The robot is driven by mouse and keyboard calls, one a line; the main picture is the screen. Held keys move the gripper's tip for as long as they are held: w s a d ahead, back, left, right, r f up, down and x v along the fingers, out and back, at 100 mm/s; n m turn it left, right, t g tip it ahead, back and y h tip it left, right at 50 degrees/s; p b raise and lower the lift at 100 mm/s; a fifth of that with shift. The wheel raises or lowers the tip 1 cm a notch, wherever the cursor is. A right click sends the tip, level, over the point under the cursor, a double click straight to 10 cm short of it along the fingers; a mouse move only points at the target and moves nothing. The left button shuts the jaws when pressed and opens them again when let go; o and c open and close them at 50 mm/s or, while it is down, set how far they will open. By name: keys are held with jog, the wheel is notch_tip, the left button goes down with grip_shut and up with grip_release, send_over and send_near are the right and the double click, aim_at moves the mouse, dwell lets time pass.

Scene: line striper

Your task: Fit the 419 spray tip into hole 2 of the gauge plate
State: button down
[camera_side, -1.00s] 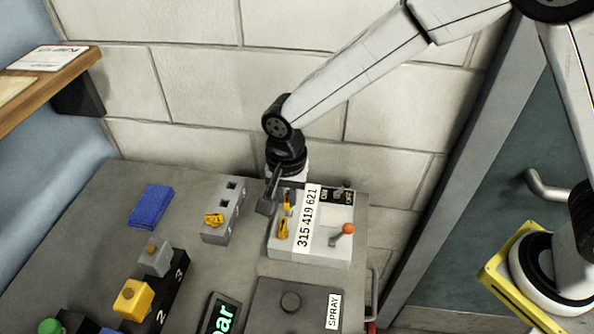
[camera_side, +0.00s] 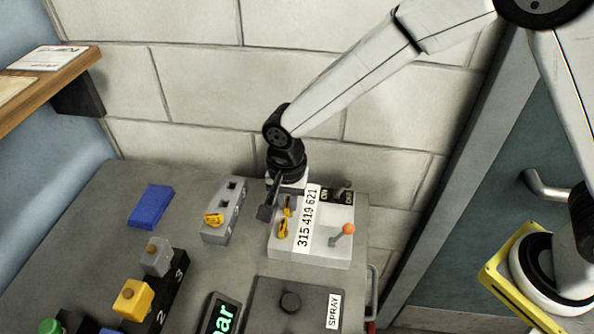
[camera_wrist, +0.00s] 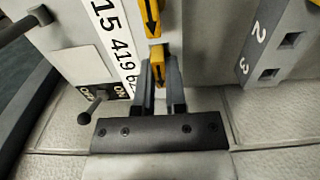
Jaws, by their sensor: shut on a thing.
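My gripper (camera_side: 277,206) is low over the left side of the white tip holder (camera_side: 325,248). In the wrist view my gripper (camera_wrist: 160,74) is shut on a yellow spray tip (camera_wrist: 158,57) with a dark arrow. This tip (camera_side: 288,205) is still at the holder, by the 315 419 621 label strip; its own number is not readable. Another yellow tip (camera_wrist: 151,16) stands beside it in the holder. The grey gauge plate (camera_side: 217,238) stands to the left, with a yellow tip (camera_side: 213,219) in its near hole and two empty square holes. The wrist view shows plate numbers 2 and 3.
A lever with an orange knob (camera_side: 348,229) and a small ON switch (camera_side: 346,185) are on the holder's right part. A blue block (camera_side: 151,205) lies left of the plate. Bare bench separates plate and holder. The brick wall is close behind.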

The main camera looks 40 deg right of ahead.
jog(key=shift+f, duration=0.3)
jog(key=shift+c, duration=1.4)
grip_release()
jog(key=shift+r, duration=0.2)
jog(key=shift+r, duration=3.35)
jog(key=s+d+n+t, duration=0.1)
jog(key=s+d+n, duration=0.2)
jog(key=d, duration=0.4)
jog(key=s+d+n, duration=0.3)
jog(key=s+d, duration=0.1)
jog(key=d, duration=0.4)
jog(key=s+d+f+n+t, duration=0.1)
jog(key=s+d+n, duration=0.2)
jog(key=d, duration=0.5)
jog(key=shift+s+t, duration=0.3)
jog(key=shift+s, duration=0.05)
